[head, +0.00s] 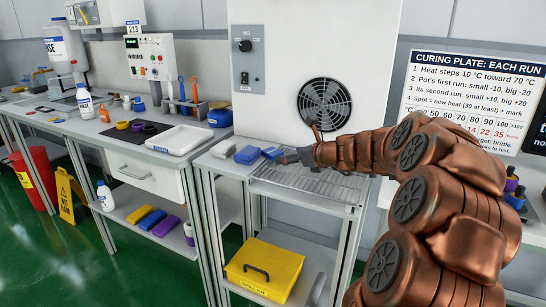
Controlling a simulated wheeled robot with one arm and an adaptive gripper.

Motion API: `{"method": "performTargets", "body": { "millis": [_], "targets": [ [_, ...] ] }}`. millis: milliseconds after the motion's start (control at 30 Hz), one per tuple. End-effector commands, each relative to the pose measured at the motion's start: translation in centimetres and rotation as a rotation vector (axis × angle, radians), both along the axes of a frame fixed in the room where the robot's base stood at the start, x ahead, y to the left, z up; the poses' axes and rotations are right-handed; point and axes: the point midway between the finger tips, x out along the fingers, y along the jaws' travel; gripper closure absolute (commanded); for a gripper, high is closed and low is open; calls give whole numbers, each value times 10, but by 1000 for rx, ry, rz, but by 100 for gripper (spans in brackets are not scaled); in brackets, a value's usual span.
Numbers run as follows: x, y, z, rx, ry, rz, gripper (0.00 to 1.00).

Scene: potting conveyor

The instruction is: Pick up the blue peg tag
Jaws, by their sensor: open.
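My gripper (290,156) is at the end of my copper arm, over the wire-rack bench in front of the grey cabinet. It is open, small in the picture and seen partly from behind. A small blue piece (270,153) lies just left of its tip; I cannot tell whether they touch. A larger blue block (248,155) sits further left on the same bench. Neither can be made out clearly as the blue peg tag. My gripper and arm hide part of the rack.
The wire rack (305,182) covers much of this bench. The cabinet with a round fan (325,104) stands close behind. A yellow box (264,270) is on the lower shelf. The left bench carries a white tray (180,139), bottles and tools. A yellow floor sign (68,193) stands left.

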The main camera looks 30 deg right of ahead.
Motion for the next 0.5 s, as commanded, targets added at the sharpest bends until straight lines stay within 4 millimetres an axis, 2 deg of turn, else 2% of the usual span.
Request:
{"method": "performTargets", "body": {
  "millis": [300,500],
  "targets": [
    [38,5,-13,-1,1,4,19],
    [46,6,-14,-1,0,3,19]
  ]
}}
